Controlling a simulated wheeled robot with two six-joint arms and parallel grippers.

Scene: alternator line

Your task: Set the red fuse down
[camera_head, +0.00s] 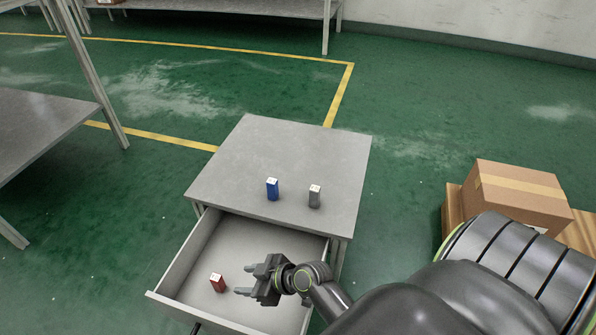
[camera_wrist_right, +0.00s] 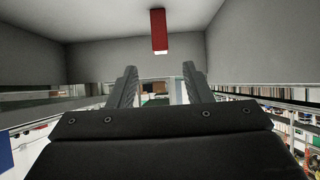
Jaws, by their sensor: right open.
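The red fuse (camera_head: 217,283) stands on the floor of the open drawer (camera_head: 188,258), toward its left side. My right gripper (camera_head: 241,279) is in the drawer area, just right of the red fuse, with its fingers pointing left toward it. The jaws are open and empty, and a gap shows between them and the fuse. In the right wrist view the red fuse (camera_wrist_right: 159,32) shows beyond the two spread fingers (camera_wrist_right: 160,84), apart from them. My left gripper is not in view.
A blue fuse (camera_head: 272,189) and a grey fuse (camera_head: 315,196) stand on the grey cabinet top (camera_head: 285,150) behind the drawer. A cardboard box (camera_head: 520,195) sits at the right. A grey table (camera_head: 40,125) stands at the left. The drawer's walls surround my right gripper.

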